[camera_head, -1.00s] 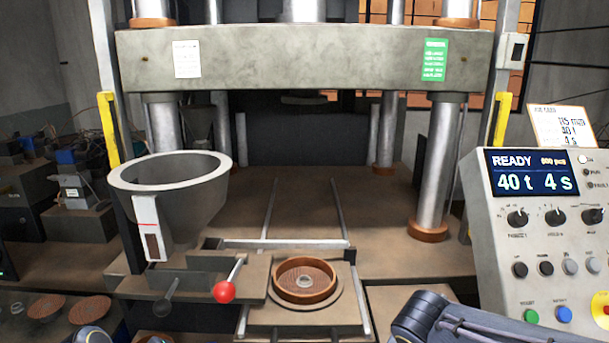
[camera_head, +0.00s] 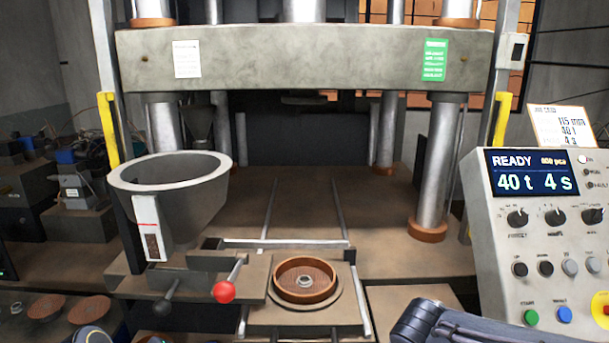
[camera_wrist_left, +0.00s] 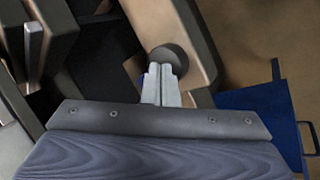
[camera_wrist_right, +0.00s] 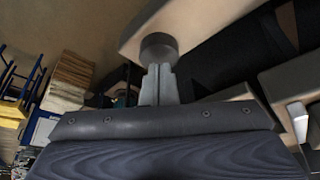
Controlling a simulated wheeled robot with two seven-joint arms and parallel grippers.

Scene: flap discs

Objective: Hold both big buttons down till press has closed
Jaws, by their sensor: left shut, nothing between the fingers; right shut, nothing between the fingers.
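A round dark button (camera_wrist_left: 168,56) on a beige housing shows in the left wrist view. My left gripper (camera_wrist_left: 160,70) is shut and empty, its fingertips at this button's edge. In the right wrist view another round dark button (camera_wrist_right: 158,46) sits under a beige housing. My right gripper (camera_wrist_right: 158,69) is shut and empty, its fingertips against or very close to it. I cannot tell whether either button is pressed in. In the head view the press beam (camera_head: 300,60) is raised, with a wide gap below it. Both grippers are out of the head view.
The control panel screen (camera_head: 532,172) reads READY, 40 t, 4 s. A grey hopper (camera_head: 185,200) stands left of the round mould (camera_head: 305,280), which holds a brown disc. A red-knobbed lever (camera_head: 224,291) is between them. Brown discs (camera_head: 90,310) lie at the lower left.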

